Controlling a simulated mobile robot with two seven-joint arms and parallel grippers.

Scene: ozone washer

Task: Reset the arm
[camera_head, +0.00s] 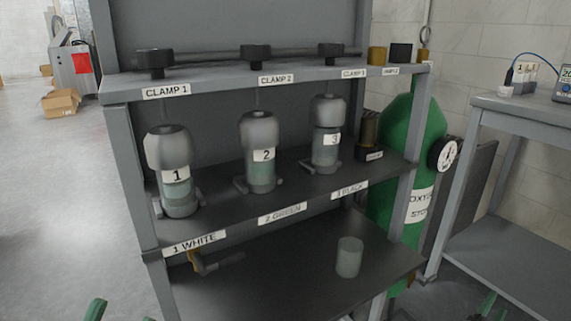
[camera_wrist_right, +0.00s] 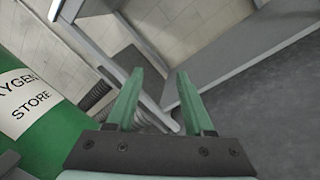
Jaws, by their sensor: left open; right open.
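My left gripper (camera_head: 121,312) shows only as green fingertips at the bottom left edge of the head view. Its fingers are apart with nothing seen between them. My right gripper (camera_wrist_right: 160,78) is open and empty in the right wrist view, its two green fingers spread over the floor beside the side table. In the head view only small green parts of it show at the bottom right edge. Both grippers are clear of the rack (camera_head: 130,190). Most of both arms is out of view.
Bottles 1 (camera_head: 176,190), 2 (camera_head: 260,165) and 3 (camera_head: 326,145) stand on the rack's middle shelf under the clamps. A translucent cup (camera_head: 349,258) stands on the lower shelf. The green oxygen cylinder (camera_head: 412,130) and a side table (camera_head: 530,108) are at right. Floor is free at left.

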